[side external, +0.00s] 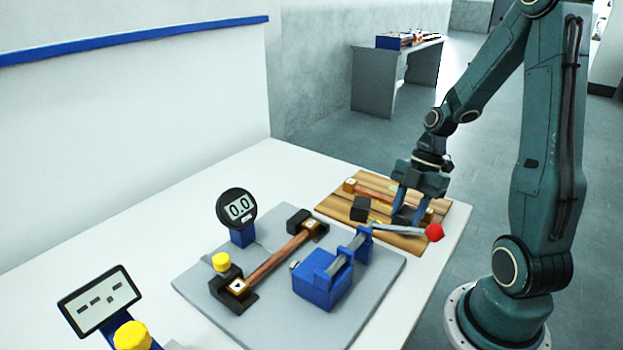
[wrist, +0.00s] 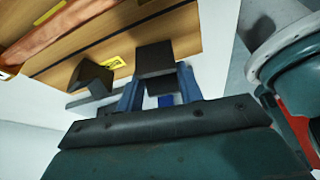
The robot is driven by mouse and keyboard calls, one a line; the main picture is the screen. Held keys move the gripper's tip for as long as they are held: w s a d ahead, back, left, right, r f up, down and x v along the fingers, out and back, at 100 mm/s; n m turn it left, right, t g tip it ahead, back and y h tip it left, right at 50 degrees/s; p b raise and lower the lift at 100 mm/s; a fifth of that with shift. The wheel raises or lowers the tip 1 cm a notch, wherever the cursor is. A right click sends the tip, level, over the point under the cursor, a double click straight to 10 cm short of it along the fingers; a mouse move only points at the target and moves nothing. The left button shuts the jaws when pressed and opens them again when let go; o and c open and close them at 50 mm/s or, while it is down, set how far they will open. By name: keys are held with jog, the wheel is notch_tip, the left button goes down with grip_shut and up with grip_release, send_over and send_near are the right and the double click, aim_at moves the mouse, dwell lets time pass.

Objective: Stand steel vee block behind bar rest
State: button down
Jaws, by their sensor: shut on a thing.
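My gripper (side external: 405,215) is low over the wooden board at the right of the table. In the wrist view its blue fingers (wrist: 160,90) are shut on a dark block, which I take to be the steel vee block (wrist: 155,58). In the side view the fingers largely hide this block. A second dark block (side external: 360,208), with a vee notch, stands left of the gripper; it also shows in the wrist view (wrist: 90,76). On the grey plate, black notched rests (side external: 236,287) carry a copper bar (side external: 275,260). I cannot tell which is the bar rest.
A blue clamp (side external: 325,285) stands on the grey plate (side external: 215,305); its lever with a red knob (side external: 433,232) reaches close to my gripper. A dial gauge (side external: 238,208) stands behind. The wooden board (side external: 400,240) holds another copper bar. A display (side external: 98,300) stands front left.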

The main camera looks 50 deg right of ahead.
jog(key=shift+f, duration=0.9)
jog(key=shift+f, duration=0.15)
jog(key=c, duration=0.9)
grip_release()
jog(key=v, duration=1.3)
jog(key=shift+d+r, duration=0.3)
jog(key=shift+a, duration=0.1)
